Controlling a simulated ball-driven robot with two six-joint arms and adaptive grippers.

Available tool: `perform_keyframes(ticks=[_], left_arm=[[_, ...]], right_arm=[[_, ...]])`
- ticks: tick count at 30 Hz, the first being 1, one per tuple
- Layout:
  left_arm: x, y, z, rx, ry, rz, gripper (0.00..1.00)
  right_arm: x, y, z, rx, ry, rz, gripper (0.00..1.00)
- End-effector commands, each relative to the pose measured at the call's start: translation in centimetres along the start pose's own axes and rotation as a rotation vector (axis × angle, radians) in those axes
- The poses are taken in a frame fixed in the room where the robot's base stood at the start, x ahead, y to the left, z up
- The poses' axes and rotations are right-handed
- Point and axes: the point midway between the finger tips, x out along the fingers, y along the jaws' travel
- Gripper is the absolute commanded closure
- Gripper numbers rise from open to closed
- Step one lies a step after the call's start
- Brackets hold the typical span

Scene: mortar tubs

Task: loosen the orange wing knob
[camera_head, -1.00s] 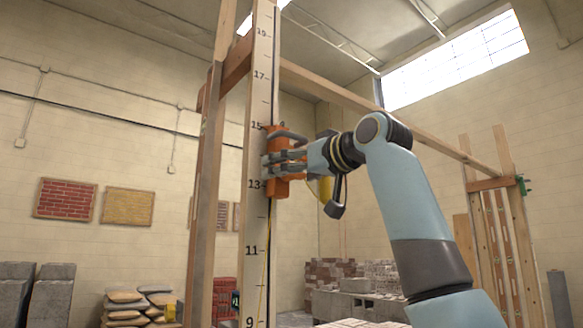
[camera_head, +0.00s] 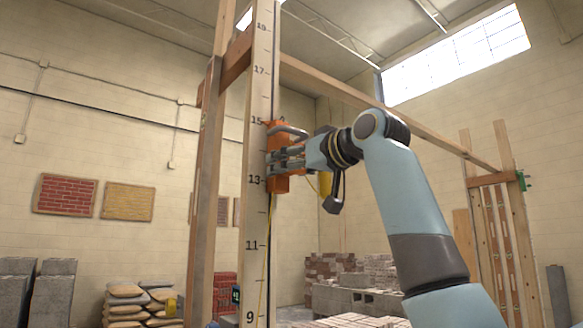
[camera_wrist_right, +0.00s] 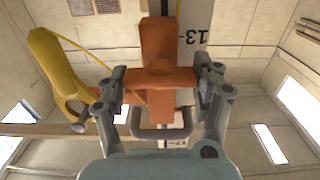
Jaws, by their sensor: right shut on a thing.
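The orange wing knob (camera_wrist_right: 160,77) shows in the right wrist view, its two wings spread sideways. It sits on the front of an orange bracket (camera_head: 279,184) on the tall numbered post (camera_head: 259,215), near the 13 and 15 marks. The bracket also shows behind the knob in the right wrist view (camera_wrist_right: 158,38). My right gripper (camera_wrist_right: 161,80) is shut on the knob, one finger at each wing end. In the head view my right gripper (camera_head: 279,158) hides most of the knob. My left gripper is not in view.
A grey U-shaped handle (camera_wrist_right: 161,134) on the bracket lies between my fingers. A yellow tool (camera_wrist_right: 52,72) is close beside them, with a yellow cord (camera_wrist_right: 95,53) crossing near the knob. A wooden upright (camera_head: 207,170) stands left of the post; a wooden rail (camera_head: 385,107) runs behind.

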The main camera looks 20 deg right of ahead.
Motion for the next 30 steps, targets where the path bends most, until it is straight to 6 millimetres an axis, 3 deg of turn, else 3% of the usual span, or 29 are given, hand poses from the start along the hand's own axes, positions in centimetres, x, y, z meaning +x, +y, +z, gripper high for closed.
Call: perform_keyframes(ticks=[11, 30], left_arm=[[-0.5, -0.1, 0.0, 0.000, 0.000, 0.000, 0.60], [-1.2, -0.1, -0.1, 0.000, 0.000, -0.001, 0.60]], right_arm=[[0.0, -0.1, -0.1, -0.182, -0.001, 0.000, 0.66], [0.0, -0.4, 0.1, -0.782, 0.000, 0.000, 0.66]])
